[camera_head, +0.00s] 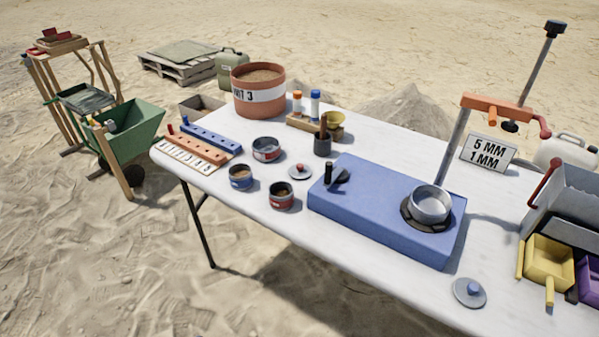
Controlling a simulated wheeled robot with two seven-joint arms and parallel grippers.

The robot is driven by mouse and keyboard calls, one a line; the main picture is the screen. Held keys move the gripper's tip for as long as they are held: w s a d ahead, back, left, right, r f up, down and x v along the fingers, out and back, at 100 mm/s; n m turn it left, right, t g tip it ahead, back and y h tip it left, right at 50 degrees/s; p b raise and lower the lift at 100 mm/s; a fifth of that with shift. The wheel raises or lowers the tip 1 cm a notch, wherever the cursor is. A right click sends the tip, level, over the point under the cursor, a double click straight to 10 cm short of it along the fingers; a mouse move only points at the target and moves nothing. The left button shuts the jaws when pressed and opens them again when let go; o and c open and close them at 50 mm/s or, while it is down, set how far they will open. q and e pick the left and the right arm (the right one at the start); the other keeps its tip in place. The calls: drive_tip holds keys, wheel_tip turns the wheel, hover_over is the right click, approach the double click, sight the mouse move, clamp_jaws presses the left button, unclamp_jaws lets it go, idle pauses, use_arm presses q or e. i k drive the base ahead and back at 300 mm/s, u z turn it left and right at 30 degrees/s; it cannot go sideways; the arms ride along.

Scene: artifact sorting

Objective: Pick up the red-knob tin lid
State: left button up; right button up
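The red-knob tin lid (300,171) is a small grey disc with a red knob. It lies flat on the white table (335,250), left of the blue block (385,212) and among several small tins. A tin with a red band (282,196) stands just in front of it, and a grey tin (267,149) stands behind it to the left. Neither of my grippers shows in the head view.
A blue-banded tin (241,178) stands left of the lid. A dark cup holding tools (322,144) stands behind it. The blue block carries a metal pot (430,204) and a black-handled part (337,177). Yellow (548,262) and purple bins stand at the right. The table's front middle is clear.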

sight(300, 171)
drive_tip(key=u, duration=1.9)
drive_tip(key=i, duration=1.85)
drive_tip(key=z, duration=3.7)
